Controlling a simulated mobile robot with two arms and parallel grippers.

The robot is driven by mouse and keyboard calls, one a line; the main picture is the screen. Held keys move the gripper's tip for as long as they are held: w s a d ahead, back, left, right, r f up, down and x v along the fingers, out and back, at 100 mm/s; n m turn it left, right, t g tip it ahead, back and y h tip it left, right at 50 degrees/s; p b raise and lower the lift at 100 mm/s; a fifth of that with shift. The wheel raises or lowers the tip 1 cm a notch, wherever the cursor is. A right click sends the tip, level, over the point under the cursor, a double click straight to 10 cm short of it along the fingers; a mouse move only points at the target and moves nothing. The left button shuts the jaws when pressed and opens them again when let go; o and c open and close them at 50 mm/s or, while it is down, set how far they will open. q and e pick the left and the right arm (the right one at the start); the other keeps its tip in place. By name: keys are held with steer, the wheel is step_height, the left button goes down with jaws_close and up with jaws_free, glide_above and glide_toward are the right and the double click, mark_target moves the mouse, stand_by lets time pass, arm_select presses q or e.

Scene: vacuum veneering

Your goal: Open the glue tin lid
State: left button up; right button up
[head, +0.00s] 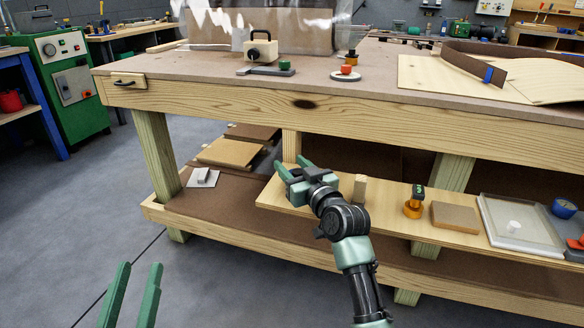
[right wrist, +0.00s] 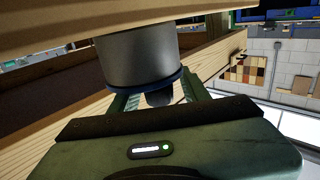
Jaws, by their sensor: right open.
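The glue tin (right wrist: 138,60) is a grey metal cylinder in the right wrist view, where the picture appears upside down. Its blue-rimmed lid (right wrist: 118,91) faces my right gripper (right wrist: 158,93), and a dark knob (right wrist: 160,99) stands out from it. My right gripper's green fingers are apart, one on each side of the knob; I cannot tell whether they touch it. In the head view my right gripper (head: 291,163) is over the left end of the lower shelf board, and the tin is not clearly visible there. My left gripper (head: 140,266) is open and empty over the floor.
The pale shelf board (head: 385,212) also holds a wooden block (head: 360,188), an orange-based item (head: 412,208), a tan block (head: 455,217) and a clear tray (head: 520,222). The workbench top (head: 230,70) overhangs the shelf. The floor at left is clear.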

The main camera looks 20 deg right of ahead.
steer(key=shift+c, duration=0.4)
jaws_close()
stand_by(1.0)
